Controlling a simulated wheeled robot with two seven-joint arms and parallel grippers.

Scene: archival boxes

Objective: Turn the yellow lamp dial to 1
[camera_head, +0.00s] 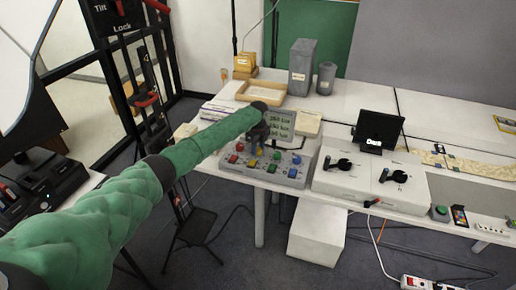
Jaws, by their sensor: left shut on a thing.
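The grey control box (237,171) stands at the front edge of the white table, with coloured red, yellow, green and blue parts on its top. My left arm reaches in from the left, and my left gripper (256,149) points down over the box. It is shut on the yellow lamp dial, which the gripper mostly hides. A bit of yellow (252,163) shows just below the fingers. The number that the dial points to is too small to read. My right gripper is not in view.
A wooden tray (262,97) and grey containers (301,66) stand at the back.

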